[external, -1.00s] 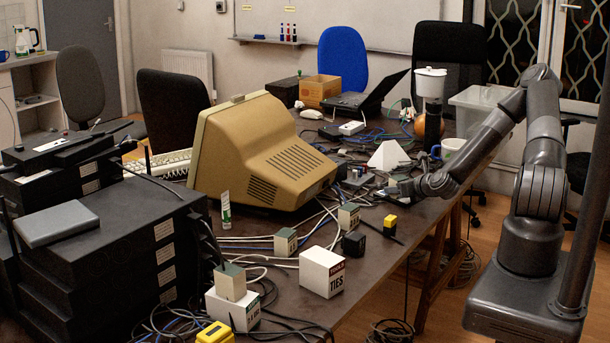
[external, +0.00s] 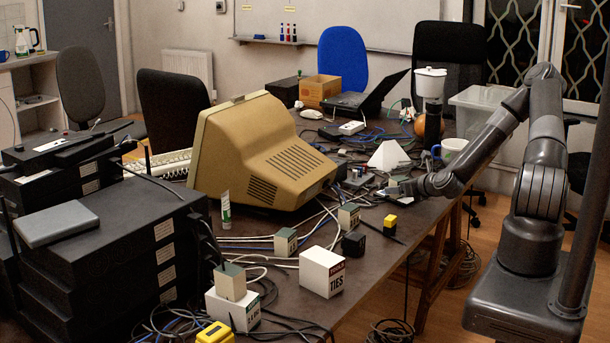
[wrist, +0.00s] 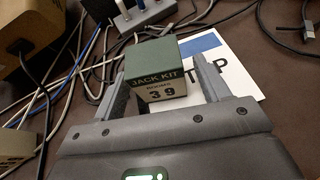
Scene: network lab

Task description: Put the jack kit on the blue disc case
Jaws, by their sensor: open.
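The jack kit (wrist: 162,70), a small box with a green top and a pale label reading "JACK KIT" and "39", stands between the two fingers of my gripper (wrist: 160,74) in the wrist view. The fingers are apart, with a gap visible at the left. A flat white piece with a blue band (wrist: 205,45) and large black letters, possibly the blue disc case, lies behind and right of the box. The right finger covers part of it. I cannot tell whether the box rests on it. In the external view my gripper (external: 392,192) is low over the table's right side.
Loose cables (wrist: 85,60) run left of the box. A beige monitor (external: 262,150) stands left of my arm. A white pyramid (external: 388,155) is behind.

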